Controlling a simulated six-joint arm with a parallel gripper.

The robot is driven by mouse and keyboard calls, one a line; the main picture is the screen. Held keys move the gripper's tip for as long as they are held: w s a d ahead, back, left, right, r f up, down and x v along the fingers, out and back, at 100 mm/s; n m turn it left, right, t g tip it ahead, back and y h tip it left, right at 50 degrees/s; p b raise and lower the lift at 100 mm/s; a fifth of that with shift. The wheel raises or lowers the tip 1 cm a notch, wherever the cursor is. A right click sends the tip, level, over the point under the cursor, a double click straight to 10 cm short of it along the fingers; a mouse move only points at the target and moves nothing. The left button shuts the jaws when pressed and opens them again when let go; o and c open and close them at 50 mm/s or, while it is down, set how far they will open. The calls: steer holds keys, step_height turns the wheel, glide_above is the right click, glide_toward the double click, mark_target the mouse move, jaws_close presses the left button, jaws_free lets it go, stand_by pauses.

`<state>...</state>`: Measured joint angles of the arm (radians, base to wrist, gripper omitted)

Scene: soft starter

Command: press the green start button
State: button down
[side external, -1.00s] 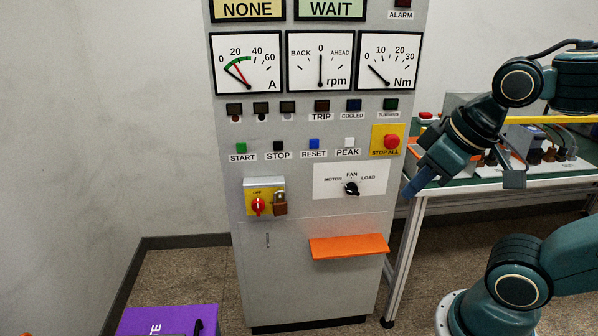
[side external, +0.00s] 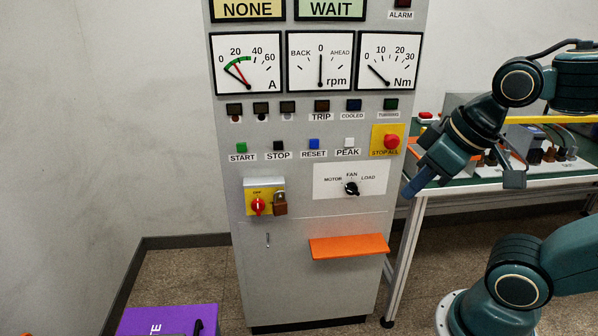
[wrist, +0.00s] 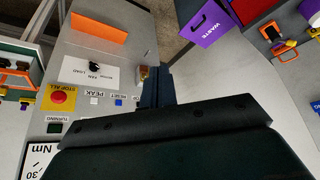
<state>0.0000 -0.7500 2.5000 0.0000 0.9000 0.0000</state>
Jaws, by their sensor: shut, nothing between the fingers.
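The green START button (side external: 241,147) is at the left end of a row of small square buttons on the grey cabinet (side external: 310,280). My gripper (side external: 409,192) is at the cabinet's right edge, well to the right of the button and lower than it, pointing down and left. Its blue fingers are together and hold nothing. In the wrist view my gripper (wrist: 152,88) reaches up from behind the dark wrist housing, which hides the green button and part of the cabinet front.
Beside START are the black STOP (side external: 279,146), blue RESET (side external: 314,144) and white PEAK (side external: 349,143) buttons. The red STOP ALL button (side external: 391,142) is near my arm. An orange shelf (side external: 348,246) juts out below. A padlock (side external: 280,203) hangs by the red switch (side external: 258,206).

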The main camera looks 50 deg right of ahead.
mark_target(242, 148)
stand_by(0.6)
steer(key=w+a+n+t+y, duration=0.1)
steer(key=w+n+t, duration=0.55)
steer(key=w, duration=2.25)
steer(key=w+d+f+n+t, duration=0.1)
steer(key=w+d+f+t, duration=0.1)
steer(key=w+f, duration=0.5)
steer(key=w+d+f+n+t, duration=0.2)
steer(key=w+f+t, duration=0.1)
steer(key=w+f, duration=0.4)
steer(key=shift+w+h, duration=0.3)
steer(key=shift+w, duration=0.3)
steer(key=shift+n, duration=0.25)
steer(key=shift+w+d, duration=3.1)
steer(key=shift+w+d, duration=0.3)
